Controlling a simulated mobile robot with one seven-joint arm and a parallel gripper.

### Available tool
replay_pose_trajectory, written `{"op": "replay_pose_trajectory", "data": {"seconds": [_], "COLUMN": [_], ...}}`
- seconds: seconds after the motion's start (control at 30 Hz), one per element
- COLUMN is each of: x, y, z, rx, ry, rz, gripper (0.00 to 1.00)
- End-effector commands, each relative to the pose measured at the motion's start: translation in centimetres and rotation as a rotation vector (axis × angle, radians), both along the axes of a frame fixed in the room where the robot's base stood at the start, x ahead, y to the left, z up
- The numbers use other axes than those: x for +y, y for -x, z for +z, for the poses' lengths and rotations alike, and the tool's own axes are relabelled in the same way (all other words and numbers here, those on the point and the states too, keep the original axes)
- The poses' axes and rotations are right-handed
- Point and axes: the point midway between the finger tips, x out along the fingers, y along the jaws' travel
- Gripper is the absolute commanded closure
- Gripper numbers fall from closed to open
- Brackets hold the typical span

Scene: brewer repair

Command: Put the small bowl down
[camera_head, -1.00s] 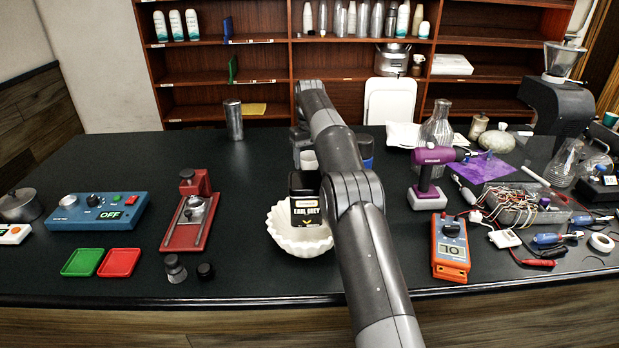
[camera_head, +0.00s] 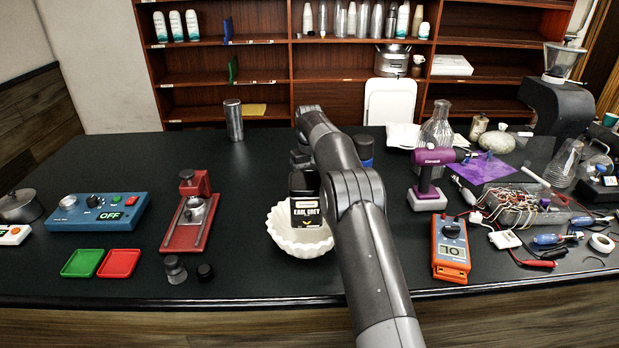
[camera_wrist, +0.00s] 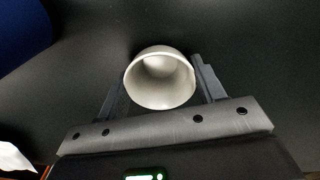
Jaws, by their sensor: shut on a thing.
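The small bowl (camera_wrist: 160,80) is round, pale and deep. In the wrist view it sits between the two fingers of my gripper (camera_wrist: 159,68), which is shut on it, with its open mouth facing the camera. A dark surface lies behind the bowl; I cannot tell whether the bowl touches it. In the head view the bowl is hidden behind the black Earl Grey box and my arm. My gripper shows only partly there, just behind that box.
The Earl Grey box (camera_head: 305,212) stands in a white fluted bowl (camera_head: 284,240) in front of my gripper. A metal cylinder (camera_head: 234,120) stands back left. The black counter (camera_head: 255,165) is clear left of my gripper.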

Motion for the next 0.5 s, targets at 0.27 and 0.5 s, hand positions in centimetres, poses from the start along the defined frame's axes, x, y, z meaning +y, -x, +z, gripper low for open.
{"op": "replay_pose_trajectory", "data": {"seconds": [0.27, 0.5], "x": [-0.01, -0.01], "y": [0.0, 0.0], "z": [-0.03, 0.04], "rx": [0.0, 0.0], "ry": [0.0, 0.0], "rz": [0.0, 0.0], "gripper": [0.16, 0.16]}}
